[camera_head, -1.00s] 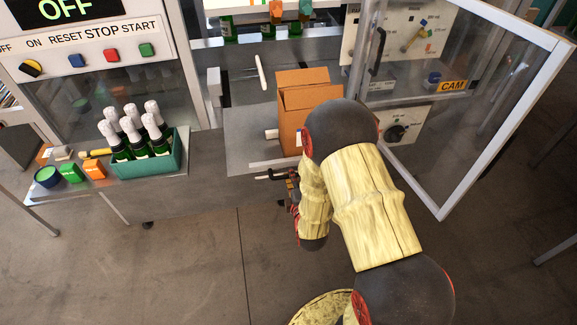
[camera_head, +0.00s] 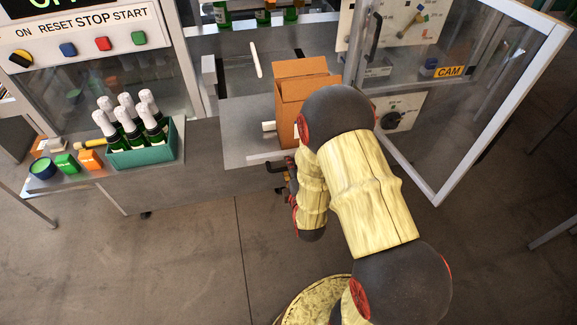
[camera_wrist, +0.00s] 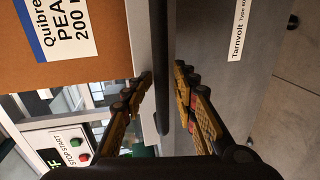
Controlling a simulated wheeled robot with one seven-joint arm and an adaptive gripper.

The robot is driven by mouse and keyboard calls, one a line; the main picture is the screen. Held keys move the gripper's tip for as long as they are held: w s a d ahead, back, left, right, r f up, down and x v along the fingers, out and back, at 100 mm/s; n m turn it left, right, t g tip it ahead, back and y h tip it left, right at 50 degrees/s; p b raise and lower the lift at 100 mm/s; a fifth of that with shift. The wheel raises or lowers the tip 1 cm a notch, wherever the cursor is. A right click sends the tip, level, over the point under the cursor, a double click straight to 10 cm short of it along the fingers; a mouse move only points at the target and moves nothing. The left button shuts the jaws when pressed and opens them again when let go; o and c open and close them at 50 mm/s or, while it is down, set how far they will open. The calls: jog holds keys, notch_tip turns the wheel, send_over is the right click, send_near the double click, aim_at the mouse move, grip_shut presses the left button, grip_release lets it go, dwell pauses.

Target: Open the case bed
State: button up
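The case bed (camera_head: 241,138) is a grey metal plate at the front of the machine. An open-topped cardboard case (camera_head: 288,108) stands on it. In the wrist view, a dark bar (camera_wrist: 162,65) runs lengthwise in front of the bed's grey front panel (camera_wrist: 212,50). My gripper (camera_wrist: 161,88) is open, with one finger to each side of the bar and visible gaps. In the head view my gripper (camera_head: 282,168) is at the bed's front edge, below the case, largely hidden by my arm. The case also shows in the wrist view (camera_wrist: 100,72).
A green crate (camera_head: 150,155) of foil-topped bottles stands on the side table at left, beside several small containers. A control panel (camera_head: 85,45) is above it. An open framed glass door (camera_head: 480,110) stands at right. The floor in front is clear.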

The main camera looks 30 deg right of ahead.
jog(key=shift+s, duration=0.1)
jog(key=v, duration=1.1)
jog(key=shift+s+a, duration=0.15)
jog(key=shift+s, duration=0.2)
